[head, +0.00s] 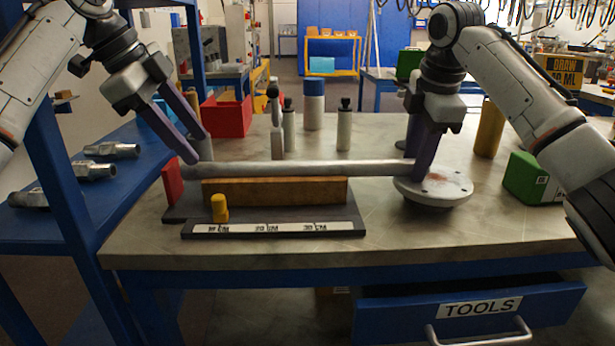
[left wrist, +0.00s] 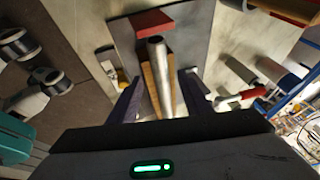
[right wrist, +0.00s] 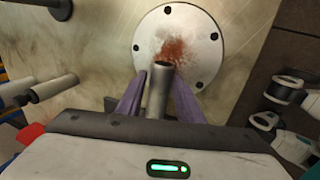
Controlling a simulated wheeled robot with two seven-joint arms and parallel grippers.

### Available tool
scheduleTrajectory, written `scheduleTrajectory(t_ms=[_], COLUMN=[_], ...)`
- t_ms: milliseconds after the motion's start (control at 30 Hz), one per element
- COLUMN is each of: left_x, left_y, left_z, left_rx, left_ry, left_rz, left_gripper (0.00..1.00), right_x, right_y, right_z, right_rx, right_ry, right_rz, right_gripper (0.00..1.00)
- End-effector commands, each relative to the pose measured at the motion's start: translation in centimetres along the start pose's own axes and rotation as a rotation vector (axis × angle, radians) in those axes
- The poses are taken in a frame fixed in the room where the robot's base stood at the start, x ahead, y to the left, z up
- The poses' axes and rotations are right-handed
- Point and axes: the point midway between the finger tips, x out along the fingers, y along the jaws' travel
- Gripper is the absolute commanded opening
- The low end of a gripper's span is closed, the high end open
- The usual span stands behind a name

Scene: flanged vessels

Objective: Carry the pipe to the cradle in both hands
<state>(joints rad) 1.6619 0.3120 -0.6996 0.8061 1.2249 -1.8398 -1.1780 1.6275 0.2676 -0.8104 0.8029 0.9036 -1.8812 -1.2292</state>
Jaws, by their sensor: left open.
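The grey pipe (head: 300,168) lies level across the picture, along and above a wooden block (head: 275,190) on a dark base plate with a red stop (head: 172,182) at its left end. This block fixture looks like the cradle. Whether the pipe touches the wood I cannot tell. My left gripper (head: 197,150) is at the pipe's left end; in the left wrist view its open fingers stand apart either side of the pipe (left wrist: 162,80). My right gripper (head: 422,165) has its fingers close against both sides of the pipe's right end (right wrist: 161,85), above a round flange.
The round flange (head: 433,190) with bolt holes and a rusty patch sits on the table (head: 400,235). A yellow knob (head: 219,208) and a ruler strip are in front of the block. Several cylinders stand behind. A green box (head: 533,178) is at right, a red bin (head: 226,115) at back left.

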Motion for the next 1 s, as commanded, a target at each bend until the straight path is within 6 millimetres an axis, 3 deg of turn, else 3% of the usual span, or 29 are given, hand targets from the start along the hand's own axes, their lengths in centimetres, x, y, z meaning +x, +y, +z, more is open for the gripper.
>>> scheduleTrajectory(t_ms=[33, 367, 800, 1000], left_x=[-0.8, -3.3, -3.6, -3.6], left_y=[-0.1, -0.2, -0.3, -0.4], left_z=[0.0, -0.1, 0.0, 0.0], left_rx=[0.000, 0.001, -0.004, -0.004], left_ry=[0.002, 0.007, 0.008, 0.009], left_rz=[-0.006, -0.020, -0.023, -0.024], left_gripper=[0.44, 0.44, 0.44, 0.44], right_x=[1.3, 0.8, -6.2, -8.0], right_y=[-0.8, -0.7, -0.3, -0.2], right_z=[0.0, 0.0, 0.0, 0.0], right_rx=[0.000, 0.000, 0.001, 0.000], right_ry=[-0.003, -0.004, 0.000, 0.001], right_rz=[-0.035, -0.033, -0.006, 0.000], right_gripper=[0.44, 0.44, 0.44, 0.44])
